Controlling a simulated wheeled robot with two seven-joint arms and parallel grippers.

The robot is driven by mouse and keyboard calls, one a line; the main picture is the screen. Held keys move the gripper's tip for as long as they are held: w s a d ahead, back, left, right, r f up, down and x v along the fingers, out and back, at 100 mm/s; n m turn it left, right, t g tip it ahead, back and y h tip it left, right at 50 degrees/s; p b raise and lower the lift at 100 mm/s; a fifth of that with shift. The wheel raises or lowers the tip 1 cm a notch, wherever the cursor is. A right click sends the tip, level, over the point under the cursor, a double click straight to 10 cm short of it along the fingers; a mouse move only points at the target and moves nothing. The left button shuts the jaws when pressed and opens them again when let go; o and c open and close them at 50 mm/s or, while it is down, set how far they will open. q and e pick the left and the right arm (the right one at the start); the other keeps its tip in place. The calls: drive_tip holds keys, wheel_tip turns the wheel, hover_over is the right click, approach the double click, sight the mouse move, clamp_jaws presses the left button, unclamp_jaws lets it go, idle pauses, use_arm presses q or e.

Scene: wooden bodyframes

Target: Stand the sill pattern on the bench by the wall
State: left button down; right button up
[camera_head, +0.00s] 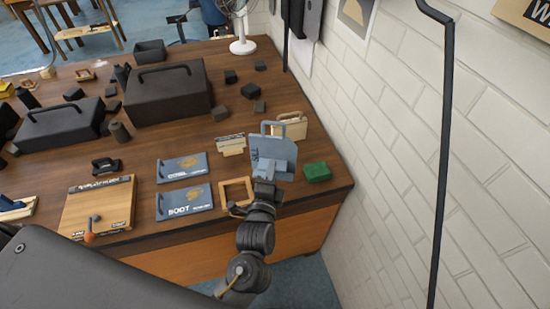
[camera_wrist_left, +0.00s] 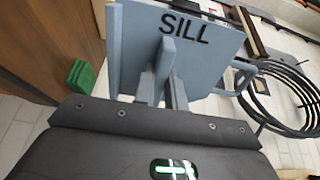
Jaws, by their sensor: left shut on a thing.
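The sill pattern (camera_head: 272,148) is a blue-grey board with a loop handle at its top, lettered SILL. In the head view it is upright at the bench's right end, near the wall. My left gripper (camera_head: 265,184) is shut on it from the near side. In the left wrist view the sill pattern (camera_wrist_left: 205,60) shows its lettering, and my left gripper (camera_wrist_left: 165,80) grips a part jutting from its face. I cannot tell whether its lower edge touches the bench (camera_head: 285,195). The white brick wall (camera_head: 400,110) is to the right. My right gripper is out of view.
A beige handled pattern (camera_head: 293,126) stands just behind the sill pattern. A green block (camera_head: 317,172) is to its right, and a wooden frame (camera_head: 236,192) to its left. The BOOT pattern (camera_head: 185,202) lies flat. A dark pole (camera_head: 441,170) is by the wall.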

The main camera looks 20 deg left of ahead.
use_arm(q)
drive_tip(key=w+a+f+b, duration=0.1)
drive_tip(key=w+a+f, duration=0.2)
drive_tip(key=w+f, duration=0.6)
drive_tip(key=w, duration=0.3)
drive_tip(key=shift+w+a+b, duration=0.3)
drive_tip(key=shift+w+b, duration=0.05)
drive_tip(key=shift+b, duration=0.05)
drive_tip(key=shift+f, duration=0.1)
drive_tip(key=shift+w+f+b, duration=0.15)
drive_tip(key=shift+f+b, duration=0.15)
drive_tip(key=shift+b, duration=0.15)
drive_tip(key=f+b, duration=0.1)
drive_tip(key=b, duration=0.1)
drive_tip(key=f+b, duration=0.1)
drive_tip(key=f, duration=0.1)
drive_tip(key=shift+w+f+b, duration=0.2)
drive_tip(key=shift+f+b, duration=0.1)
drive_tip(key=shift+b, duration=0.1)
drive_tip(key=shift+r, duration=0.15)
drive_tip(key=shift+a, duration=0.1)
